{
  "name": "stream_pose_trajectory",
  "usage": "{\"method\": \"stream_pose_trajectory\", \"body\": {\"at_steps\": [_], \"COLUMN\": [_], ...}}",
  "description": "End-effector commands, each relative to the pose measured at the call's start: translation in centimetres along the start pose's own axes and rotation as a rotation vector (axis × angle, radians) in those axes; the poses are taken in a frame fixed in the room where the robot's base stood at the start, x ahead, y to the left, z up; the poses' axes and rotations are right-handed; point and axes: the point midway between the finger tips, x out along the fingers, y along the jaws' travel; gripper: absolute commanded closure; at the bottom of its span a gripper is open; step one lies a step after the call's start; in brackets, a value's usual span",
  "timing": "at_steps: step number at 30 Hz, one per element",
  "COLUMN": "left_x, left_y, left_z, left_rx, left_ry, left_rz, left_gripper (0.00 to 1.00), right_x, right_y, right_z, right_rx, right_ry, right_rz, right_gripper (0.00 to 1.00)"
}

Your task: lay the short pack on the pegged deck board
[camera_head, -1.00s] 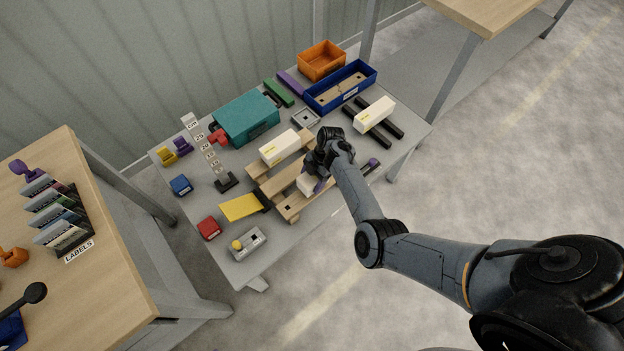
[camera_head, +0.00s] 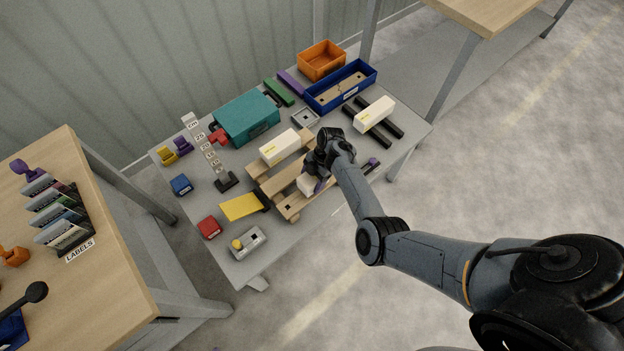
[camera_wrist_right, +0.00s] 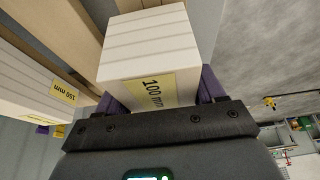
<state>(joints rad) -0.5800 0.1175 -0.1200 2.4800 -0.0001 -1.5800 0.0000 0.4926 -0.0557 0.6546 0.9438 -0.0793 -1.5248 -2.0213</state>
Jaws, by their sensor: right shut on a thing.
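The short pack (camera_head: 306,184) is a white block; in the right wrist view (camera_wrist_right: 150,45) it bears a yellow 100 mm label. My right gripper (camera_head: 318,185) is shut on it, with purple fingers on both sides of the pack in the wrist view (camera_wrist_right: 163,92). The pack is at the front deck board (camera_head: 291,208) of a wooden pallet; I cannot tell whether it touches. A small dark mark shows on that board; pegs are not clear. A longer white pack (camera_head: 280,147), labelled 150 mm in the wrist view (camera_wrist_right: 45,88), lies on the rear board. My left gripper is not in view.
Another white pack (camera_head: 374,114) lies across black rails (camera_head: 391,128) to the right. A teal box (camera_head: 246,117), a blue tray (camera_head: 341,87) and an orange bin (camera_head: 321,60) stand behind. A yellow wedge (camera_head: 240,206) and a grey box with a yellow button (camera_head: 247,243) are left of the pallet.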

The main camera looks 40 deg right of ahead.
Motion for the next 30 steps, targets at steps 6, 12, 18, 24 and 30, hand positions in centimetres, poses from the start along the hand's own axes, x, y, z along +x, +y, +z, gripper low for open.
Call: {"method": "stream_pose_trajectory", "body": {"at_steps": [6,12,18,24,30], "left_x": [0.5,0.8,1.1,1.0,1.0], "left_y": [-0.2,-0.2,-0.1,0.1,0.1], "left_z": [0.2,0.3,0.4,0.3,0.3], "left_rx": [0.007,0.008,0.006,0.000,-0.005], "left_ry": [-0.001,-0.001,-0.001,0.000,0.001], "left_rz": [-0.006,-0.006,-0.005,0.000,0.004], "left_gripper": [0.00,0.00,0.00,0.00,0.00], "right_x": [0.5,1.0,1.4,1.4,1.5], "right_y": [0.1,0.1,0.0,0.1,0.0], "right_z": [0.2,0.4,0.6,0.6,0.6], "right_rx": [0.000,0.000,0.000,0.000,0.000], "right_ry": [0.000,0.000,0.000,0.000,0.000], "right_rz": [0.001,0.001,0.001,0.001,0.001], "right_gripper": [0.71,0.71,0.71,0.10,0.02]}}
